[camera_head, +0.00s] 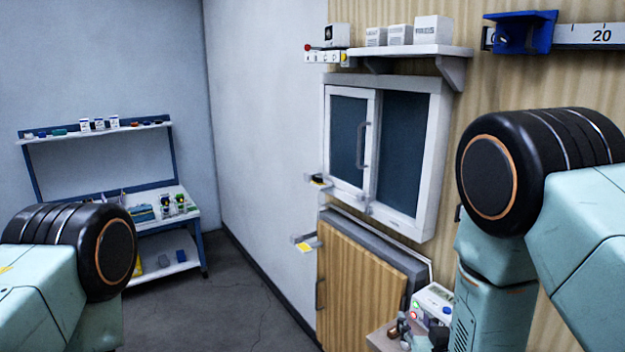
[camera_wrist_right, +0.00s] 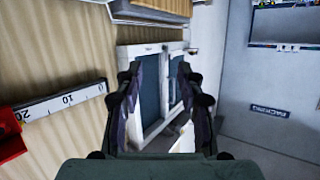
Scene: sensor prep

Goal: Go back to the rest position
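My right gripper (camera_wrist_right: 160,78) shows in the right wrist view with its two dark fingers apart and nothing between them. Beyond the gap is a white-framed cabinet with dark panes (camera_wrist_right: 150,90). In the head view my right arm (camera_head: 495,265) hangs down at the right, and I cannot clearly make out its gripper there. My left arm (camera_head: 75,255) is at the lower left, and its gripper is out of view.
The white-framed cabinet (camera_head: 435,165) is on the wood-panelled wall, below a shelf (camera_head: 420,51) with boxes. A wooden door (camera_head: 355,285) is below. A white device (camera_head: 433,303) with small lights stands near my right arm. A workbench (camera_head: 190,215) stands at the back left, with clear floor (camera_head: 235,300) before it.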

